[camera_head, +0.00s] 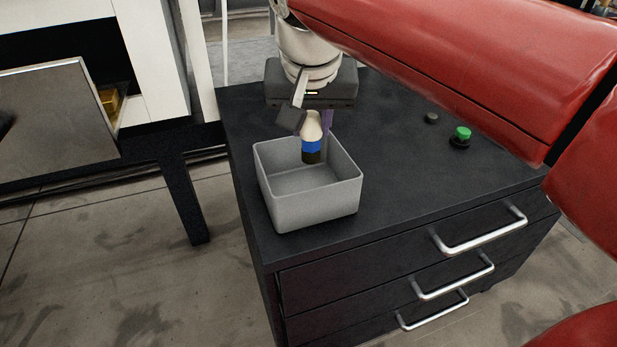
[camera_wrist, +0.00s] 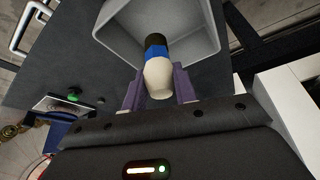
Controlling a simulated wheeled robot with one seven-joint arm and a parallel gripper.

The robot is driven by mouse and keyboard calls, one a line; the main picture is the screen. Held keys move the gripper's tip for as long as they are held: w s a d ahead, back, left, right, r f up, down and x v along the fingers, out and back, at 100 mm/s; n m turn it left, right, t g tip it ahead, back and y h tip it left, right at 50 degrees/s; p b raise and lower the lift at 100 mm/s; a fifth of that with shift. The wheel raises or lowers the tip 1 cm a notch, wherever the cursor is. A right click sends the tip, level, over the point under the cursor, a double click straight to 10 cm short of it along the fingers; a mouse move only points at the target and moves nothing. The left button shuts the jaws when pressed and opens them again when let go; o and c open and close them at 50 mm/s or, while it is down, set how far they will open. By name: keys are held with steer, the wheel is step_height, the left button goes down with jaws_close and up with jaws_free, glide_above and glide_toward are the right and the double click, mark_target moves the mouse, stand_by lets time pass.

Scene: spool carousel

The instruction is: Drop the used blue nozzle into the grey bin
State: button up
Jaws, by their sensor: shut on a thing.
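The used nozzle (camera_head: 311,146) has a cream upper part, a blue band and a dark tip. My gripper (camera_head: 312,122) is shut on its cream part and holds it upright, tip down, over the grey bin (camera_head: 314,208). The bin is an open square box near the left front corner of the black cabinet top, and its visible floor looks empty. In the wrist view the nozzle (camera_wrist: 157,70) sits between the purple fingers, and the bin (camera_wrist: 205,35) lies beyond it. Whether the tip is below the bin's rim I cannot tell.
The black drawer cabinet (camera_head: 420,190) has silver handles (camera_head: 485,232) at its front. A green knob or button (camera_head: 462,134) and a small dark knob (camera_head: 432,118) stand on its top to the right. A white and black machine (camera_head: 160,60) stands at the left.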

mark_target(311, 141)
steer(key=shift+f+b, duration=0.95)
steer(key=shift+f, duration=0.8)
steer(key=o, duration=1)
steer(key=shift+o, duration=0.2)
steer(key=shift+r, duration=0.15)
steer(key=p+v, duration=0.1)
steer(key=v, duration=0.6)
steer(key=shift+s+r, duration=0.1)
steer(key=shift+r, duration=0.15)
